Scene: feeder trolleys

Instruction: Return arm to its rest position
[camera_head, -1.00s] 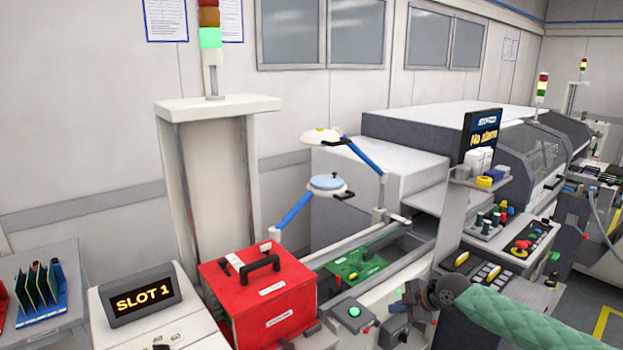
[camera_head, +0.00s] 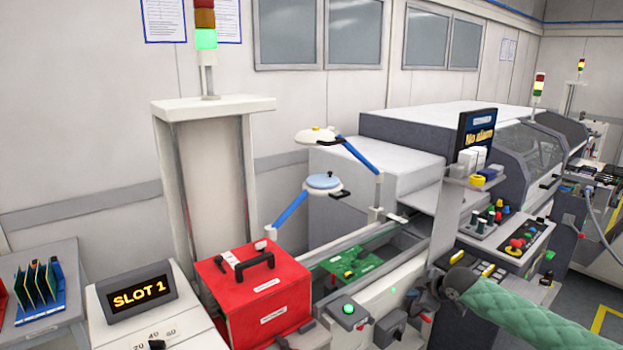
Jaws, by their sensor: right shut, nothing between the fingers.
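My right arm, in a green quilted sleeve, reaches in from the lower right of the head view. Its dark wrist and right gripper (camera_head: 445,290) are over the front side of the machine, right of the grey button boxes. The gripper is small and partly hidden by the wrist; it is shut and I see nothing held in it. My left gripper is not in view.
A red case (camera_head: 262,303) stands left of the conveyor, which bears a green board (camera_head: 351,264). Grey button boxes (camera_head: 347,309) and a control panel (camera_head: 520,240) are near my arm. A SLOT 1 sign (camera_head: 141,299) and a board rack (camera_head: 38,295) are at left.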

